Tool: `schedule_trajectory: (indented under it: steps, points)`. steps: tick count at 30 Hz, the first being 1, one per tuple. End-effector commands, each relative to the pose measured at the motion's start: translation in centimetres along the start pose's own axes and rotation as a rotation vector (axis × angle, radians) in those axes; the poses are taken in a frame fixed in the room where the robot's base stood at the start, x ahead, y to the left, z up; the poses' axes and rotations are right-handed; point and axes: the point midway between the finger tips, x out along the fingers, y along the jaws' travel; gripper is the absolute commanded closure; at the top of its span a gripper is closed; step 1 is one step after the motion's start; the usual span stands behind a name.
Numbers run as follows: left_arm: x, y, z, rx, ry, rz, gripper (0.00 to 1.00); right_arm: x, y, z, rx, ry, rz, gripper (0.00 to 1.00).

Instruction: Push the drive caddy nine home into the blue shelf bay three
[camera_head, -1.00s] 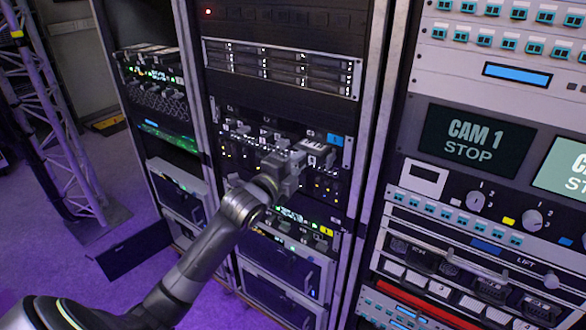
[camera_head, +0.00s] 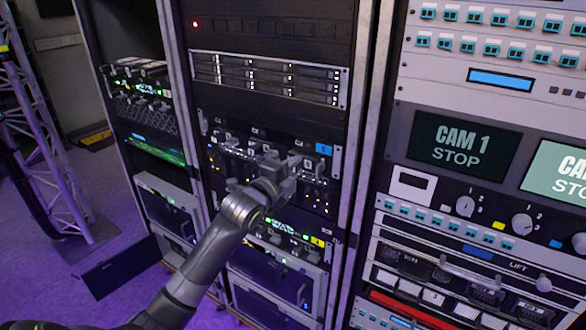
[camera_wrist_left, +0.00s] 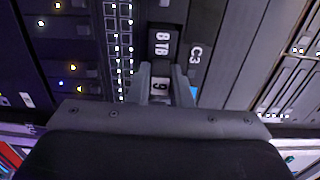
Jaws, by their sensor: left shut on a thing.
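The drive caddy nine (camera_wrist_left: 163,45) is dark, with white "8TB" and "9" labels. It shows between the fingers of my left gripper (camera_wrist_left: 163,84) in the left wrist view, beside a "C3" mark. In the head view my left gripper (camera_head: 284,170) is at the front of the blue shelf (camera_head: 324,149), which has a blue tag at its upper right, and is shut on the caddy. The arm and gripper hide most of the caddy and the bay behind it; how deep the caddy sits cannot be told. My right gripper is not in view.
A drive unit (camera_head: 265,77) sits above the blue shelf. A yellow-tagged shelf (camera_head: 318,241) lies just below. The rack post (camera_head: 357,150) and a control rack with a CAM 1 screen (camera_head: 464,146) stand to the right. A truss (camera_head: 42,150) stands at the left.

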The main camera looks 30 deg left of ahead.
Motion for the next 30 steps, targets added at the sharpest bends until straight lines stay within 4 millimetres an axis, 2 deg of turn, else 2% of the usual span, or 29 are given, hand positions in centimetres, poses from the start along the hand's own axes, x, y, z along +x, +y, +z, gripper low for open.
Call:
schedule_trajectory:
  steps: [16, 17, 22, 30]
  points:
    - [1.5, -0.1, -0.1, -0.001, 0.002, -0.005, 1.00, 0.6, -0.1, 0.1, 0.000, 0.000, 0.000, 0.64]
    - [1.5, -0.1, -0.1, -0.001, 0.002, -0.004, 0.81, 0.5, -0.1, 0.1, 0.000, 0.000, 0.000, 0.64]
    - [1.5, -0.1, 0.0, 0.000, 0.001, -0.003, 0.58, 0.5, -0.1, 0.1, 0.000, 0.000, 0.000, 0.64]
    - [1.4, 0.1, 0.0, -0.001, -0.001, 0.003, 0.57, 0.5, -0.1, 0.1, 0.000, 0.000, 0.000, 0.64]
